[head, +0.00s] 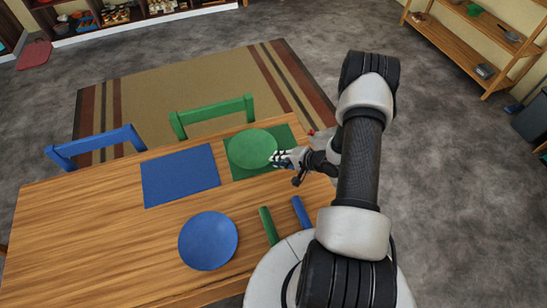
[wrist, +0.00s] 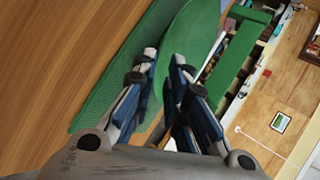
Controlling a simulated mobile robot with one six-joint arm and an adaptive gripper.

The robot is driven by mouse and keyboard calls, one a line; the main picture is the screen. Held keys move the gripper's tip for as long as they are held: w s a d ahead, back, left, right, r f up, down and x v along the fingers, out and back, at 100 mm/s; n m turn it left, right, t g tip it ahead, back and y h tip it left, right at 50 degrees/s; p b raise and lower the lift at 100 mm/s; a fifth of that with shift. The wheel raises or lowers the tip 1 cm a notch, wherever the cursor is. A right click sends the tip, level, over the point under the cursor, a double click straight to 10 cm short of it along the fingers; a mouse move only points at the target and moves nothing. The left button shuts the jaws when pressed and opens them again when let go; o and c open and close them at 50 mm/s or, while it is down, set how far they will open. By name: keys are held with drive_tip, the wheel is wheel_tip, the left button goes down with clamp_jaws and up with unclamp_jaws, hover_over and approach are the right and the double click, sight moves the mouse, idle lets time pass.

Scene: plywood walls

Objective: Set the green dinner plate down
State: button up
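The green dinner plate (head: 252,149) is over the green placemat (head: 283,137) at the table's right end. It also shows in the wrist view (wrist: 186,45), its rim running between my fingers. My gripper (head: 280,158) comes from the right and is shut on the plate's right rim; the fingers also show in the wrist view (wrist: 168,85). The placemat shows left of the plate in the wrist view (wrist: 112,85). I cannot tell whether the plate's underside touches the mat.
The wooden table (head: 90,225) also bears a blue placemat (head: 180,175) and a blue plate (head: 208,240). A green bar (head: 268,225) and a blue bar (head: 301,212) are near its front edge. A green chair (head: 212,116) and blue chair (head: 97,146) stand behind. The table's left part is clear.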

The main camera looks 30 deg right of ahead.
drive_tip(key=p+v, duration=0.1)
drive_tip(key=v, duration=0.7)
drive_tip(key=w+d+r+n+g+h, duration=0.1)
drive_tip(key=w+d+r+n+h, duration=0.15)
drive_tip(key=r, duration=0.35)
drive_tip(key=w+d+r+n+h, duration=0.1)
drive_tip(key=w+d+r+h, duration=0.15)
drive_tip(key=r, duration=0.35)
drive_tip(key=s+a+r+n+g+h, duration=0.1)
drive_tip(key=a+r+n, duration=0.1)
drive_tip(key=r, duration=0.6)
drive_tip(key=a+r+n+g+h, duration=0.1)
drive_tip(key=a+r+h, duration=0.15)
drive_tip(key=r, duration=0.55)
drive_tip(key=s+a+r+n, duration=0.2)
drive_tip(key=s+a+r, duration=0.6)
drive_tip(key=a+r, duration=0.1)
drive_tip(key=s+a+r+n+g+y, duration=0.1)
drive_tip(key=s+a+n+y, duration=0.3)
drive_tip(key=s+a, duration=0.8)
drive_tip(key=shift+s+r+g, duration=0.3)
drive_tip(key=shift+s+r, duration=0.25)
drive_tip(key=shift+s, duration=0.65)
drive_tip(key=shift+a+n, duration=0.15)
drive_tip(key=shift+n, duration=0.1)
